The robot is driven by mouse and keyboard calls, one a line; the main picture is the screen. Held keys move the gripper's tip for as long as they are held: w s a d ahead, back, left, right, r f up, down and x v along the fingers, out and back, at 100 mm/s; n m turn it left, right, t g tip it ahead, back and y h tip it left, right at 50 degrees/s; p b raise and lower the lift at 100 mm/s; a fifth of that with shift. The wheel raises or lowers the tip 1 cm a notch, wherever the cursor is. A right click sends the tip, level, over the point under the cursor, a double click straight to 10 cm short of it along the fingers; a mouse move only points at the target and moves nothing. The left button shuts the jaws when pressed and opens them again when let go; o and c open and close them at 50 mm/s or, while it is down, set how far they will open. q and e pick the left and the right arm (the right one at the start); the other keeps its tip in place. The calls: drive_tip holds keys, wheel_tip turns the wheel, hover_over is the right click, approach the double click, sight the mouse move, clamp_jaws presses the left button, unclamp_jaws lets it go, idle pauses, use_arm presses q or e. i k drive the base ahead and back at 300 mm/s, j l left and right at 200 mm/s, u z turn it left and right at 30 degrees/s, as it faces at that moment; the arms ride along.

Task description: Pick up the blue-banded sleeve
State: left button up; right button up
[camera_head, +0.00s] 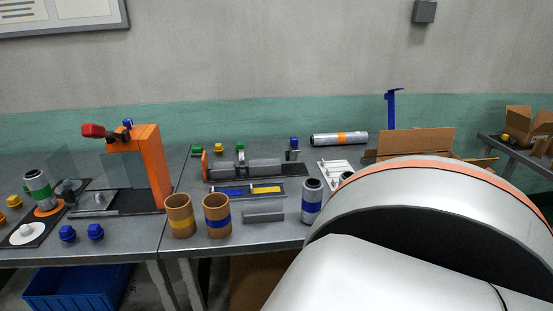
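A brown cardboard sleeve with a blue band (217,220) stands upright near the front edge of the table. A similar brown sleeve with a yellow band (180,221) stands just to its left, with a small gap. A grey metal cylinder with a blue band (311,206) stands upright further right, partly beside my large white arm link. Neither of my grippers shows in this view. My arm link covers the lower right of the picture and hides the table there.
An orange machine (148,162) with a red handle stands on the left table. A winder with a grey roller (262,168) lies behind the sleeves, and a small tray (245,190) with blue and yellow strips sits before it. A silver roll with an orange band (339,139) lies at the back.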

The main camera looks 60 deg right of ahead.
sight(216, 206)
drive_tip(key=z, duration=1.4)
